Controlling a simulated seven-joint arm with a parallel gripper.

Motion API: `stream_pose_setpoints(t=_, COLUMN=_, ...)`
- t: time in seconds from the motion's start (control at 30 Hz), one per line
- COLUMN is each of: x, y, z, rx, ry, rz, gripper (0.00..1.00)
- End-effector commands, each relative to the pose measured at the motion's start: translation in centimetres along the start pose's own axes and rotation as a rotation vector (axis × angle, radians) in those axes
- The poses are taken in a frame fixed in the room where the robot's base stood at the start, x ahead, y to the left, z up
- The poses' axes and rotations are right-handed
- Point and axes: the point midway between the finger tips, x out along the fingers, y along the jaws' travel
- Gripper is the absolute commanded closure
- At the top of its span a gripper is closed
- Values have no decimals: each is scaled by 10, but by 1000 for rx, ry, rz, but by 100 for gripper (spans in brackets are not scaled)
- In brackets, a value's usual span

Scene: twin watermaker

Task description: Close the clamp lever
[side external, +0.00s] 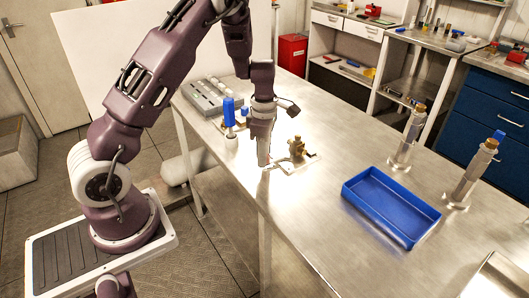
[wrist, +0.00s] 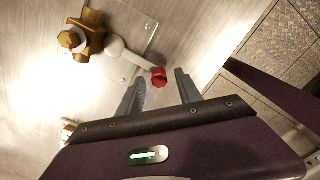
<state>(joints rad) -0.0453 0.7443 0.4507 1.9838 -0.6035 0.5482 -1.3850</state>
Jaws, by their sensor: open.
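The clamp lever (wrist: 128,56) is a pale grey arm with a red knob (wrist: 159,76) at its end. It runs from a brass fitting (wrist: 84,38) on a small plate (wrist: 125,22). The brass fitting also shows in the side view (side external: 297,149), on the table to the right of my gripper. My gripper (side external: 264,163) points down close to the table top. In the wrist view my gripper (wrist: 158,80) is open, with the red knob in the gap between its fingertips. I cannot tell whether either finger touches the knob.
A blue tray (side external: 392,205) lies on the steel table (side external: 315,205) to the right. Two metal cylinders (side external: 406,140) (side external: 470,172) stand beyond it. A blue bottle (side external: 229,110) and a grey box (side external: 208,97) are behind my gripper. The table's front edge is close to my gripper.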

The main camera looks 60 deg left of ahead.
Motion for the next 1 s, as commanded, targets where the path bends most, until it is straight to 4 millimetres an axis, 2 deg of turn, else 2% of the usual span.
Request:
stream_pose_setpoints(t=0.2, x=-42, y=1, z=1, rx=3, ry=-3, rz=7, gripper=58)
stream_pose_setpoints(t=0.33, x=-62, y=1, z=1, rx=3, ry=-3, rz=4, gripper=58)
stream_pose_setpoints(t=0.73, x=-75, y=-3, z=2, rx=29, ry=-13, rz=3, gripper=58)
stream_pose_setpoints(t=0.77, x=-81, y=-7, z=5, rx=63, ry=-27, rz=6, gripper=58)
stream_pose_setpoints(t=0.87, x=-124, y=-39, z=18, rx=316, ry=-107, rz=35, gripper=58)
stream_pose_setpoints(t=0.9, x=-147, y=-60, z=23, rx=472, ry=-144, rz=60, gripper=58)
stream_pose_setpoints(t=0.97, x=-180, y=-95, z=25, rx=734, ry=-185, rz=117, gripper=58)
stream_pose_setpoints(t=1.0, x=-199, y=-120, z=23, rx=915, ry=-196, rz=164, gripper=58)
